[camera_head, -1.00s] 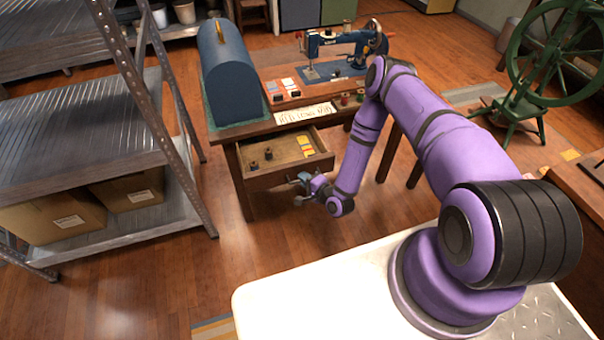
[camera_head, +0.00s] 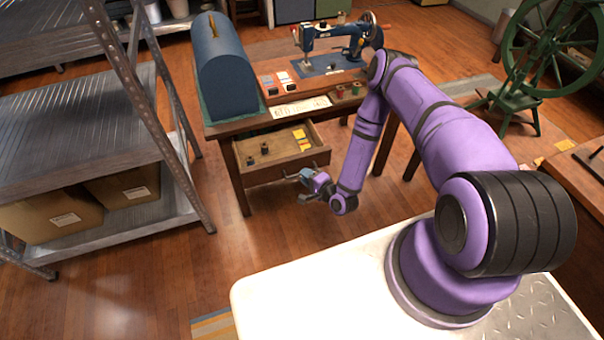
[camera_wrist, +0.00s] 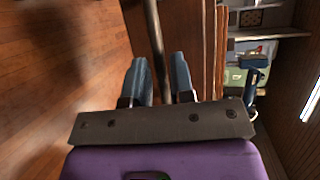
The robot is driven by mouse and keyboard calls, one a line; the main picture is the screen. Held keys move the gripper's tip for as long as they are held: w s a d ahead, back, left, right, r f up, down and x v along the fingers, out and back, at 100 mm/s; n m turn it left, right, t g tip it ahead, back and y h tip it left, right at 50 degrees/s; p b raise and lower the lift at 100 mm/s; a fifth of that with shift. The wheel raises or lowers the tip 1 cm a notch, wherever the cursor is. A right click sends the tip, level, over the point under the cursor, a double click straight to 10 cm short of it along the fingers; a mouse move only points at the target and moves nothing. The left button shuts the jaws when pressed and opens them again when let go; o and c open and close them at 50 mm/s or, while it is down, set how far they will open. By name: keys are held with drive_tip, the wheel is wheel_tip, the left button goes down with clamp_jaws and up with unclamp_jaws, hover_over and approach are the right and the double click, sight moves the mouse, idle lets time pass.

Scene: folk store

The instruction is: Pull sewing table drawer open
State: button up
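The sewing table (camera_head: 222,128) stands in the middle of the head view. Its wooden drawer (camera_head: 276,175) is pulled out at the front, with the inside showing. Dark spools (camera_head: 264,147) and yellow cards (camera_head: 300,143) lie in it. My gripper (camera_head: 303,186) is just in front of the drawer's right part, with its fingers apart. In the wrist view, a dark bar (camera_wrist: 154,35), seemingly the drawer handle, runs between the two grey-blue fingertips (camera_wrist: 160,75). Gaps seem to show beside it; firm contact is not visible.
A blue domed case (camera_head: 225,70) and a blue sewing machine (camera_head: 335,48) stand on the table. A metal shelf (camera_head: 80,115) with cardboard boxes is at left. A green spinning wheel (camera_head: 515,100) stands at right. Floor before the drawer is clear.

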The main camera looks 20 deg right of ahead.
drive_tip(key=v, duration=0.8)
idle(0.4)
